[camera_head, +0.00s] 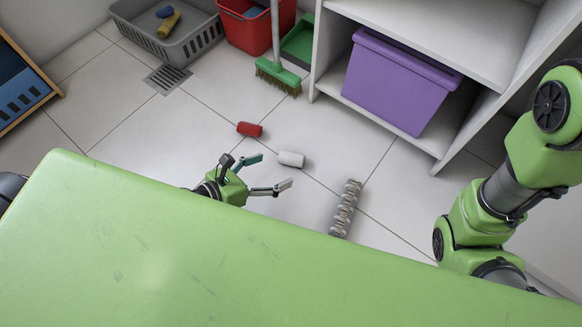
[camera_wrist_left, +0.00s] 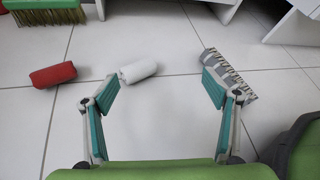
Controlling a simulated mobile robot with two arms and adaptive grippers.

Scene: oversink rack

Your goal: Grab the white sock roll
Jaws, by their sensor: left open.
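The white sock roll (camera_head: 291,159) lies on the tiled floor in the head view. In the left wrist view the white sock roll (camera_wrist_left: 138,71) lies ahead of the fingertips, left of the middle between them. My left gripper (camera_head: 274,172) is open and empty, low over the floor, apart from the roll. In the left wrist view my left gripper (camera_wrist_left: 160,92) shows both fingers spread wide. My right arm shows at the right of the head view, but its gripper is not visible.
A red roll (camera_head: 249,129) lies left of the white one, and a patterned grey roll (camera_head: 345,207) lies to its right. A green broom (camera_head: 278,76) stands behind. A white shelf (camera_head: 438,165) holds a purple bin (camera_head: 398,82). A floor drain (camera_head: 167,79) is at back left.

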